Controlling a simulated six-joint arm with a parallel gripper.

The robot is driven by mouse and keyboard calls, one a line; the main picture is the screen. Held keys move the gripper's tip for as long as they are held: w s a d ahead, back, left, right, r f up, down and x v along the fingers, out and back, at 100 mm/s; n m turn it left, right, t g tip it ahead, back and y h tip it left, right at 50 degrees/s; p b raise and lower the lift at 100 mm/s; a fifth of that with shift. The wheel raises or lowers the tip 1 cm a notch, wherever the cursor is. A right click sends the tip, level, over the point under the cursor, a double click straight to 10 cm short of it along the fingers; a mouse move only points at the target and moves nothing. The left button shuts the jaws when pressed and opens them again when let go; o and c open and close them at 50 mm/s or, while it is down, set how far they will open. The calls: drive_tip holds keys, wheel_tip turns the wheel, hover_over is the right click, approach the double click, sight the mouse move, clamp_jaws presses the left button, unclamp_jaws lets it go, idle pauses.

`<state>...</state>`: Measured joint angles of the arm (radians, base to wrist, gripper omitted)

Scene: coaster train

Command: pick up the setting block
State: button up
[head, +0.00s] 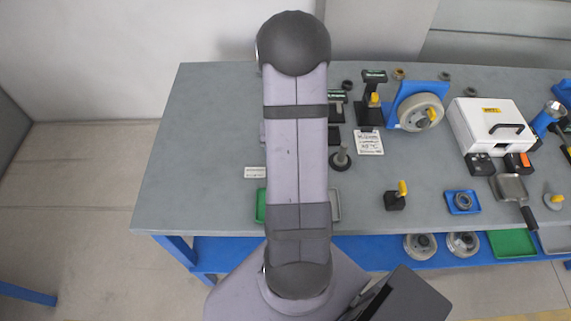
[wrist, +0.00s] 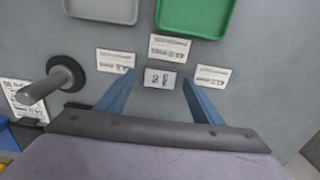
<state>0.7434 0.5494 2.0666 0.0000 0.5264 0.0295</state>
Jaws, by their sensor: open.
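The setting block looks to be the small pale block (wrist: 160,80) with dark marks on its top face, lying on the grey table in the wrist view. My gripper (wrist: 158,76) is open, with its two blue fingers on either side of the block in the picture. Gaps show between the block and both fingers. I cannot tell how high the fingertips are above the table. In the head view my arm hides the block and the gripper.
White label plates (wrist: 168,48) lie around the block. Beyond are a green tray (wrist: 195,15) and a grey tray (wrist: 103,8). A dark round-based post (wrist: 62,75) stands at left. In the head view, a blue-framed wheel (head: 418,112) and white case (head: 490,125) stand right.

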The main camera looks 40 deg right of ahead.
drive_tip(key=shift+f, duration=0.5)
drive_tip(key=shift+c, duration=0.2)
drive_tip(key=c, duration=1.3)
drive_tip(key=shift+r, duration=0.1)
wheel_tip(320, 180, up, 10)
drive_tip(key=shift+f+b, duration=0.1)
drive_tip(key=shift+b, duration=1.1)
drive_tip(key=shift+w, duration=0.1)
